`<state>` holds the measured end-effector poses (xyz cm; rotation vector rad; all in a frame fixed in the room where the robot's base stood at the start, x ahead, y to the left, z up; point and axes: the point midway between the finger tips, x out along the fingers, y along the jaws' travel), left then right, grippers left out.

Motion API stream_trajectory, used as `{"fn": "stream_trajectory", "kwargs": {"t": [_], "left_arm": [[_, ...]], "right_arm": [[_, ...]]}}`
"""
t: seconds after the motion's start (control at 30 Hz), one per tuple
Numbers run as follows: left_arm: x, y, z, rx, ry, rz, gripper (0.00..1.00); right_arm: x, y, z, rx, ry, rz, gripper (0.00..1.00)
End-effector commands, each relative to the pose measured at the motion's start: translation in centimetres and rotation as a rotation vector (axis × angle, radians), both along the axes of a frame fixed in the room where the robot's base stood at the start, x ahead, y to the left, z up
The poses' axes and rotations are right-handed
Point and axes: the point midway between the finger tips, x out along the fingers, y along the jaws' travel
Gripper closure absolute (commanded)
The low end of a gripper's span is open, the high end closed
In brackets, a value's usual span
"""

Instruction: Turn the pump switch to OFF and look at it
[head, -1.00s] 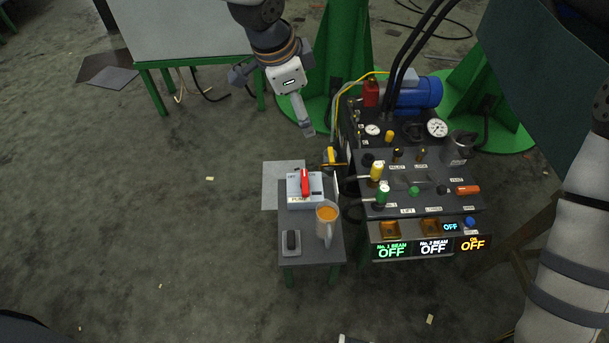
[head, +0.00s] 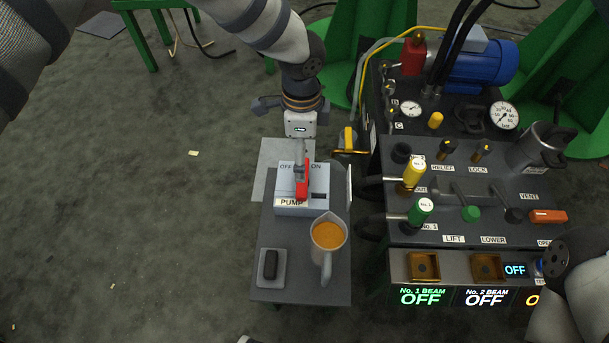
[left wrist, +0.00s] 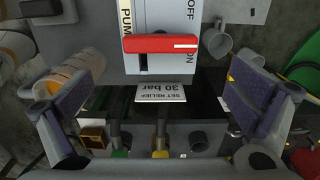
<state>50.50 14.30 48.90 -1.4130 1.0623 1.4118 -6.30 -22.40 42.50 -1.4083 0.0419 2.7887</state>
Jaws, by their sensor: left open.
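The pump switch (head: 287,188) is a pale box with a red lever (head: 302,185), marked PUMP, OFF and ON. In the head view OFF is left and ON is right of the lever. In the left wrist view the red lever (left wrist: 160,43) lies nearer the ON mark, with its white-marked end towards the labels. My left gripper (head: 288,140) is over the switch, pointing down. In the left wrist view its fingers (left wrist: 155,95) are spread wide with nothing between them. One finger overlaps the lever in the head view; contact cannot be told. My right gripper is out of view.
A jug of orange liquid (head: 328,236) and a small dark device (head: 270,266) share the grey stand (head: 305,290) with the switch. A control panel (head: 450,205) with valves, gauges and OFF displays stands close on the right.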

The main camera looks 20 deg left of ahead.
Motion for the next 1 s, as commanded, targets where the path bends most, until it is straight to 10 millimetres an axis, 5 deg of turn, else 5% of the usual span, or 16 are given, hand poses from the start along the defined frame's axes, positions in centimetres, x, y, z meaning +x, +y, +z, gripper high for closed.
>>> {"fn": "stream_trajectory", "kwargs": {"t": [0.1,0.3,0.73,0.9,1.0], "left_arm": [[-0.2,0.0,-3.7,0.0,0.006,0.0,0.0],[-0.1,0.0,-8.0,-0.001,0.004,0.0,0.0],[0.0,0.0,-9.5,0.0,0.0,0.0,0.0],[0.0,0.0,-9.5,0.0,0.0,0.0,0.36],[0.0,0.0,-9.5,0.0,0.0,0.0,0.36]], "right_arm": [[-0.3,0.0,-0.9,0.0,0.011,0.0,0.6],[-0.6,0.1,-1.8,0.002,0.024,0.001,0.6],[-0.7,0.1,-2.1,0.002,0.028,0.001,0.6],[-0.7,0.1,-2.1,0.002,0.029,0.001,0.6],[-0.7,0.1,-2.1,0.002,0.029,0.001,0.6]]}}
